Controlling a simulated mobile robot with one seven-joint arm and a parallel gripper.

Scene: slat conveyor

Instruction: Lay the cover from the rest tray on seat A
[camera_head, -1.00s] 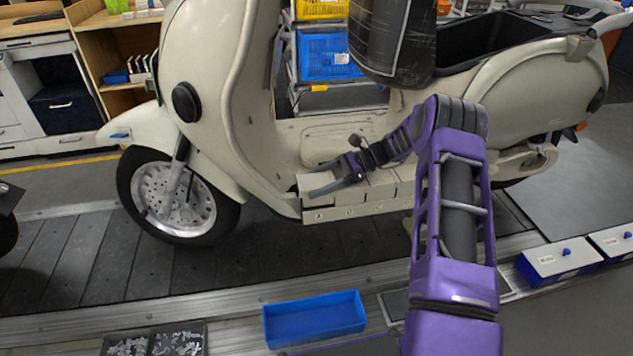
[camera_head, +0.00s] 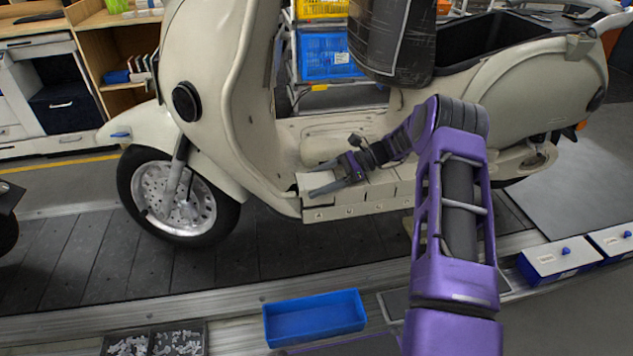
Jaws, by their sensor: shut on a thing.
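My gripper (camera_head: 316,181) is over the left end of the row of pale seats on the scooter's footboard. Its two dark fingers point left and stand apart, shut on a pale flat piece, the cover (camera_head: 317,182). The cover lies at the top of seat A (camera_head: 319,214), whose front face carries a small letter A. I cannot tell whether the cover touches the seat or is just above it. More pale seats (camera_head: 380,202) continue to the right, partly behind my arm. A blue tray (camera_head: 315,337) at the front is empty; I cannot tell whether it is the rest tray.
The cream scooter (camera_head: 220,110) stands on the dark slat conveyor (camera_head: 100,255). Its front shield rises left of my gripper, and a black seat (camera_head: 392,40) hangs above. Bins of small parts (camera_head: 155,343) and white boxes with blue knobs (camera_head: 562,258) line the front edge.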

